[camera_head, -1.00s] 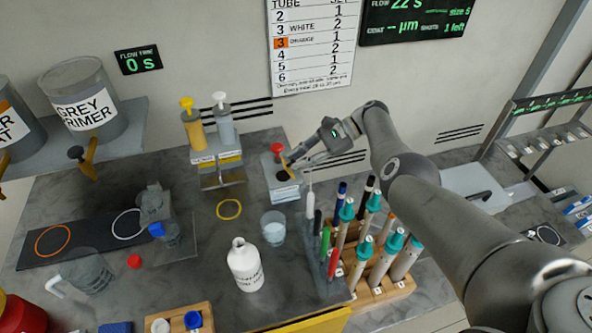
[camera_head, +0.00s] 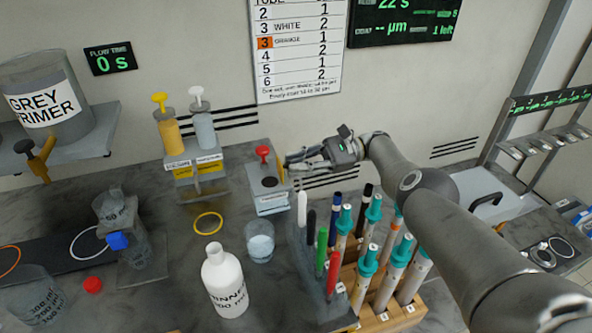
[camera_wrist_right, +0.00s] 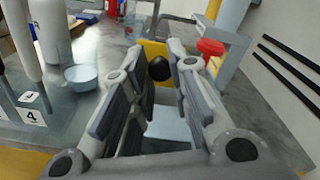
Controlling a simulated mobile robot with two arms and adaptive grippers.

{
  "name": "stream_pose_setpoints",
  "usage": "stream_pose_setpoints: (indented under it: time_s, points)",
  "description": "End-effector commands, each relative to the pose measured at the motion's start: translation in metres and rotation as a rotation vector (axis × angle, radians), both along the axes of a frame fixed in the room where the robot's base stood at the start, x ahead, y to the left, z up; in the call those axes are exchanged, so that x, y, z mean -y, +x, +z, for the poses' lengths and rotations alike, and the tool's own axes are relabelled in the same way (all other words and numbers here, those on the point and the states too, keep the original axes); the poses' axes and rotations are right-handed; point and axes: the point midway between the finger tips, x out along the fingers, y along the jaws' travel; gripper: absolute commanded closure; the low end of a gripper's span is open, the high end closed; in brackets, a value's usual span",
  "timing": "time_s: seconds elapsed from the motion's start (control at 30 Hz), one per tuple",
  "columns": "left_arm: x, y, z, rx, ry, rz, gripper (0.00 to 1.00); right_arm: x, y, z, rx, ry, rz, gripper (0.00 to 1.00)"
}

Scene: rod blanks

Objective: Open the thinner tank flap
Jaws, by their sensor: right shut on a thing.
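The thinner tank looks to be the small grey box (camera_head: 270,203) with a red knob (camera_head: 262,151) on top and a dark round opening (camera_head: 269,182) in its top face. A yellow flap (camera_wrist_right: 153,49) stands behind a black knob (camera_wrist_right: 159,68) in the right wrist view; in the head view only a thin yellow edge shows at the box's right side. My right gripper (camera_head: 296,162) is beside the box's back right edge, its fingers shut on the black knob. My left gripper is not in view.
A white thinner bottle (camera_head: 224,283), a small cup (camera_head: 260,242) and a yellow ring (camera_head: 209,223) are in front of the box. A rack (camera_head: 380,308) with several teal-capped rods and pens is front right. Two pump dispensers (camera_head: 187,133) stand left. The wall is close behind.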

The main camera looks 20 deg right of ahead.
Motion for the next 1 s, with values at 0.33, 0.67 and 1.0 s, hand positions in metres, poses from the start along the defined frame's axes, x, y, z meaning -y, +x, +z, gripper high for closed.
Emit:
stream_pose_setpoints:
  time_s: [0.33, 0.67, 1.0]
  points:
    - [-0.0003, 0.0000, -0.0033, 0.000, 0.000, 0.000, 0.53, 0.0011, 0.0005, 0.0001, 0.000, 0.012, -0.003, 1.00]
    - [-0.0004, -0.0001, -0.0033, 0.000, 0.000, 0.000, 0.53, 0.0009, 0.0003, -0.0002, 0.000, 0.011, -0.002, 0.71]
    - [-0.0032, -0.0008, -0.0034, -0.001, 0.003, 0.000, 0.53, 0.0003, 0.0000, -0.0005, 0.000, 0.011, 0.000, 0.71]
